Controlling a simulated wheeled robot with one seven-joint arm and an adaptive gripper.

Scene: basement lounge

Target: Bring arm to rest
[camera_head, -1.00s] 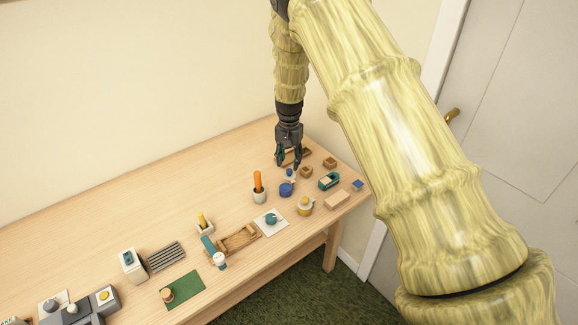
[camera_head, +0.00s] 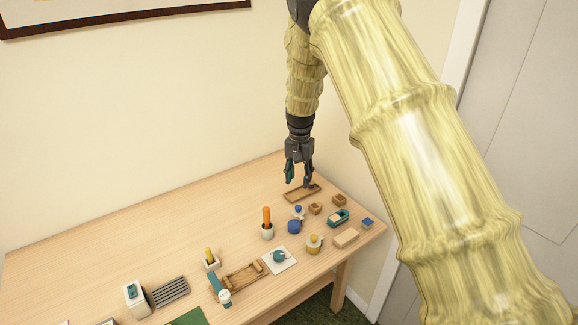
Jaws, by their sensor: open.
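My gripper (camera_head: 299,178) hangs from my arm with its fingers pointing down, in front of the wall and above the far right part of the table. Its fingers are apart and I see nothing between them. A brown wooden tray (camera_head: 302,193) lies on the table just below and behind the fingertips. Whether the fingertips touch anything is too small to tell.
The wooden table (camera_head: 110,240) holds a cup with an orange stick (camera_head: 267,225), a blue round pot (camera_head: 294,227), a yellow pot (camera_head: 314,243), a teal box (camera_head: 338,218) and a wooden rack (camera_head: 245,276). A grey door (camera_head: 520,130) stands at right.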

